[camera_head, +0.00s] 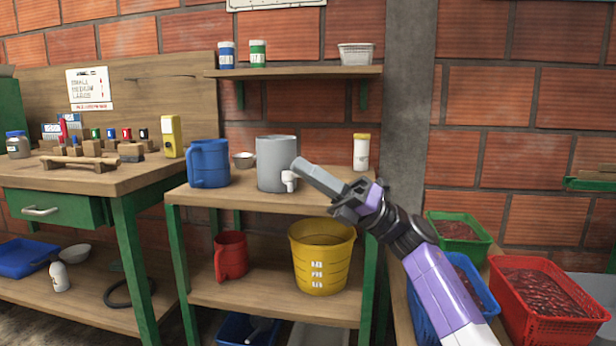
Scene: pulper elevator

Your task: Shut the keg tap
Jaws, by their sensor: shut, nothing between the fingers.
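The keg (276,162) is a grey cylinder on the top of the green-legged wooden stand. Its white tap (289,179) sticks out at the lower right of its front. My gripper (306,170) reaches in from the right, with its shut, empty fingers pointing at the keg. The fingertips appear just above and right of the tap. I cannot tell whether they touch it. The setting of the tap handle is too small to make out.
A white bottle with a yellow cap (361,152) stands behind my gripper. A yellow bucket (321,258) and a red jug (230,257) are on the shelf below. Red crate (549,290) lies at right.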

